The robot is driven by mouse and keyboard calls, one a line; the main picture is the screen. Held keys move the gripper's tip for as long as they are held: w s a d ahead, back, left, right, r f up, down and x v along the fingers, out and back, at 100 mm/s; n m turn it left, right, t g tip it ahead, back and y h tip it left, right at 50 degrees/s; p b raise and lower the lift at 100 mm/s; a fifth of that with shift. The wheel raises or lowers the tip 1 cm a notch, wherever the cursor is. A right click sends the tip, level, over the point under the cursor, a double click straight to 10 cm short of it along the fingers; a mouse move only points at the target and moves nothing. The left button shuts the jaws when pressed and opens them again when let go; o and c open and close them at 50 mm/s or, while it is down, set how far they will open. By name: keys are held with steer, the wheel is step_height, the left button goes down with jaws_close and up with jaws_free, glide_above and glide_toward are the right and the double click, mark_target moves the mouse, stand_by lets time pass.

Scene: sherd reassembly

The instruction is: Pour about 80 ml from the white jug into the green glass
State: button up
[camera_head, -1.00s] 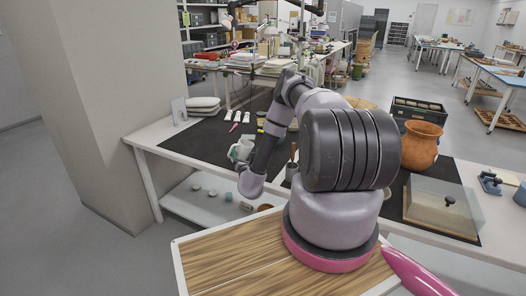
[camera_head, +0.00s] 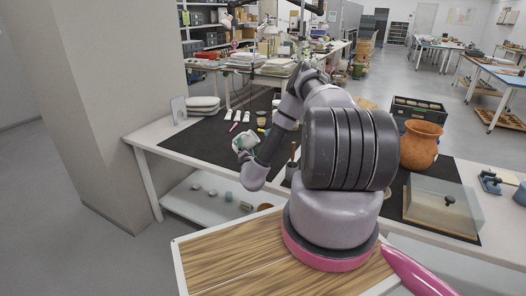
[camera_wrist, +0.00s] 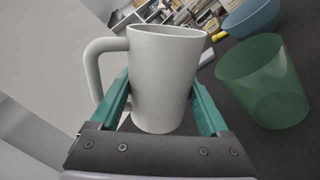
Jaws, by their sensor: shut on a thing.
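The white jug (camera_wrist: 162,80) is in my gripper (camera_wrist: 160,92), whose green fingers press on its two sides in the wrist view. Its handle is at the left. The jug also shows in the head view (camera_head: 247,139), held above the dark mat and tilted. The green glass (camera_wrist: 262,82), see-through and empty-looking, is just right of the jug in the wrist view, apart from it. In the head view I cannot clearly pick out the glass beside the jug and my arm. The liquid inside the jug is not visible.
A blue bowl (camera_wrist: 250,18) lies beyond the glass. The dark mat (camera_head: 190,142) covers the white table. An orange pot (camera_head: 420,145) and a clear-covered box (camera_head: 440,208) stand to the right of my arm. White pads (camera_head: 203,103) lie at the back left.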

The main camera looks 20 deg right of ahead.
steer(key=shift+f+m, duration=0.3)
steer(key=shift+f, duration=0.1)
steer(key=shift+r+m, duration=0.6)
steer(key=shift+m, duration=0.5)
steer(key=shift+s+a+r+p, duration=0.1)
steer(key=shift+s+p, duration=0.25)
steer(key=shift+p, duration=0.05)
stand_by(0.6)
steer(key=shift+r+m+h+p, duration=0.35)
steer(key=shift+m+h+p, duration=0.1)
steer(key=shift+m, duration=0.35)
stand_by(0.6)
steer(key=shift+s+d+f+m, duration=0.2)
steer(key=shift+d+m, duration=0.1)
steer(key=shift+m, duration=0.4)
stand_by(0.3)
steer(key=shift+w+a+r+n, duration=0.15)
steer(key=shift+a+n, duration=0.05)
steer(key=shift+n, duration=0.1)
steer(key=f+n, duration=0.1)
steer(key=n, duration=0.1)
steer(key=f+n+y, duration=0.1)
steer(key=n, duration=0.1)
steer(key=shift+a, duration=0.2)
steer(key=shift+w+d+r+n, duration=0.1)
steer(key=shift+d+r+n, duration=0.05)
steer(key=shift+r+n, duration=1.05)
steer(key=shift+f, duration=0.2)
